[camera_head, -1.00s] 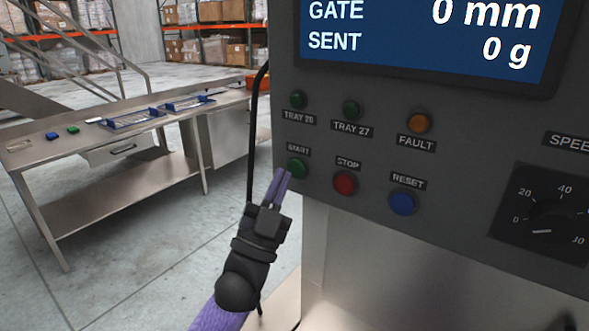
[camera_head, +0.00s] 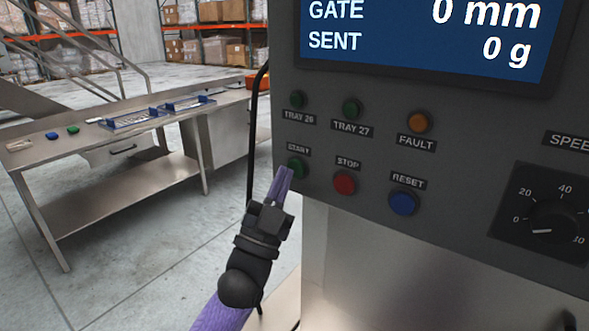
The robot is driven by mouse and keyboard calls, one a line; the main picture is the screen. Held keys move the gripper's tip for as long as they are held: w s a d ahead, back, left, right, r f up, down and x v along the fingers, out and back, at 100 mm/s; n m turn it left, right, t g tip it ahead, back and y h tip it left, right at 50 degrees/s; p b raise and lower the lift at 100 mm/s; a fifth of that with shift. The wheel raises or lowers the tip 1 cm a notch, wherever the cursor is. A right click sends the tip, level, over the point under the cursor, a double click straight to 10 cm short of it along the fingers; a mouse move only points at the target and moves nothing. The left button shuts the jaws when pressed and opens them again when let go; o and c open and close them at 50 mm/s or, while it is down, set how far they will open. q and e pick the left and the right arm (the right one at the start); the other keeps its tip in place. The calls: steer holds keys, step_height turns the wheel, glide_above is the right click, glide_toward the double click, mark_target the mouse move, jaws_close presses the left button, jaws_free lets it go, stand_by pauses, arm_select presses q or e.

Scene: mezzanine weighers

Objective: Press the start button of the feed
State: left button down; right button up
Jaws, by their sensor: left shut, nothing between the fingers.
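The green start button (camera_head: 298,166) sits at the lower left of the grey control panel (camera_head: 460,110), under a START label. My left gripper (camera_head: 285,170) is shut and empty, its purple fingertips at the lower left edge of the button and partly covering it. I cannot tell whether the tips touch it. The red stop button (camera_head: 344,183) and the blue reset button (camera_head: 404,201) are to its right. The screen (camera_head: 425,35) reads GATE 0 mm and SENT 0 g. My right gripper is not in view.
Above are the TRAY 26 lamp (camera_head: 297,99), the TRAY 27 lamp (camera_head: 352,109) and the orange fault lamp (camera_head: 418,121). A speed dial (camera_head: 548,222) is at the right. A black cable (camera_head: 252,150) runs down the panel's left side. A steel bench (camera_head: 60,150) stands at the left.

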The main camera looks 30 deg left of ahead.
arm_select(q)
steer(key=shift+w, duration=0.55)
stand_by(0.6)
steer(key=shift+s+p, duration=0.35)
steer(key=shift+s, duration=0.5)
steer(key=s+p, duration=0.2)
steer(key=s, duration=0.3)
steer(key=shift+a, duration=0.1)
stand_by(0.7)
